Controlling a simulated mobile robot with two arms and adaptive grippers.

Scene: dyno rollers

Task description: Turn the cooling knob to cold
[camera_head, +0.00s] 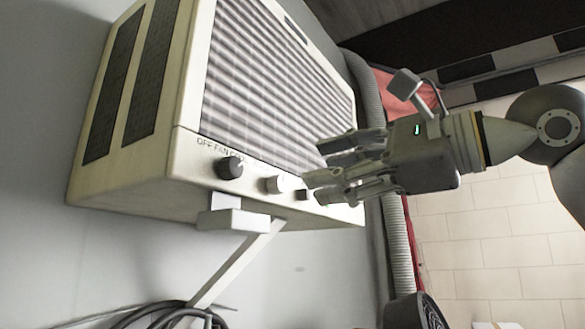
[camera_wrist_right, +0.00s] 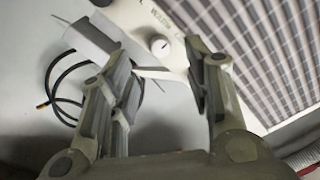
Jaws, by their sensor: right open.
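A cream cooling unit (camera_head: 150,185) hangs on the grey wall, with a slatted front and a row of controls along its lower front edge. A black knob (camera_head: 229,167) is at the left under "OFF FAN" lettering. A pale knob (camera_head: 274,184) sits right of it; the knob in the right wrist view (camera_wrist_right: 160,46) is white with a dark mark, beside partly readable lettering. My right gripper (camera_head: 314,168) is open in front of the panel's right part, right of the pale knob. In the wrist view that knob shows beyond and between the fingers, apparently untouched. My left gripper is not in view.
A small dark control (camera_head: 302,194) is close to my right fingers. A bracket (camera_head: 235,220) supports the unit from below. Black cable (camera_head: 150,315) is coiled at the lower left. A ribbed hose (camera_head: 398,245) runs down at the right, behind my arm.

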